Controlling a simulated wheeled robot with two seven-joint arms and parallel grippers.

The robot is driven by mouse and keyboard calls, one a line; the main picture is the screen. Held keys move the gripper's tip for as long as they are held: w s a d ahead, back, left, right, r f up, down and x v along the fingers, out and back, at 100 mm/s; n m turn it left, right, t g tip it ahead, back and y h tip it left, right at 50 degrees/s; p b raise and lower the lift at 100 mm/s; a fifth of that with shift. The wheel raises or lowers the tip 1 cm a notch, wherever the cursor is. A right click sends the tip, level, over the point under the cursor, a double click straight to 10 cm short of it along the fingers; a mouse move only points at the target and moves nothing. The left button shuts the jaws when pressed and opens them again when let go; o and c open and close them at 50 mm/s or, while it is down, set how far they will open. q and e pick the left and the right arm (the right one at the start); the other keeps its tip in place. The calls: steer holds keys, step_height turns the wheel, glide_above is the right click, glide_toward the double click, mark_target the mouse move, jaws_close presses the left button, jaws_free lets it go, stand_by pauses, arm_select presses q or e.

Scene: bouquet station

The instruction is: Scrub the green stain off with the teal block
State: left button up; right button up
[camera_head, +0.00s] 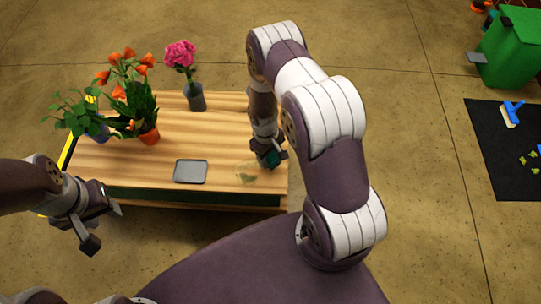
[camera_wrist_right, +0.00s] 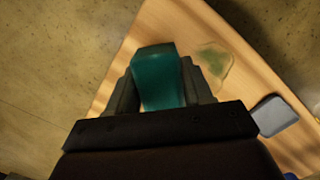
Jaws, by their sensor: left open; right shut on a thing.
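The teal block (camera_wrist_right: 158,80) is held between the fingers of my right gripper (camera_wrist_right: 160,92) in the right wrist view. In the head view my right gripper (camera_head: 270,158) is low over the right end of the wooden table (camera_head: 205,150), with a little of the block showing. The green stain (camera_head: 246,175) is a faint patch on the table just in front of the gripper. It also shows in the right wrist view (camera_wrist_right: 214,62), beside the block. Whether the block touches the table I cannot tell. My left gripper (camera_head: 92,222) is open and empty, off the table's front left.
A grey tray (camera_head: 190,171) lies left of the stain. Orange flowers in a pot (camera_head: 149,135), a leafy plant (camera_head: 75,115) and a pink flower in a dark vase (camera_head: 196,98) stand farther back. A green bin (camera_head: 512,45) and black mat (camera_head: 490,140) are on the floor at right.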

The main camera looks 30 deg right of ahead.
steer(key=shift+r+p, duration=1.3)
steer(key=shift+r, duration=0.5)
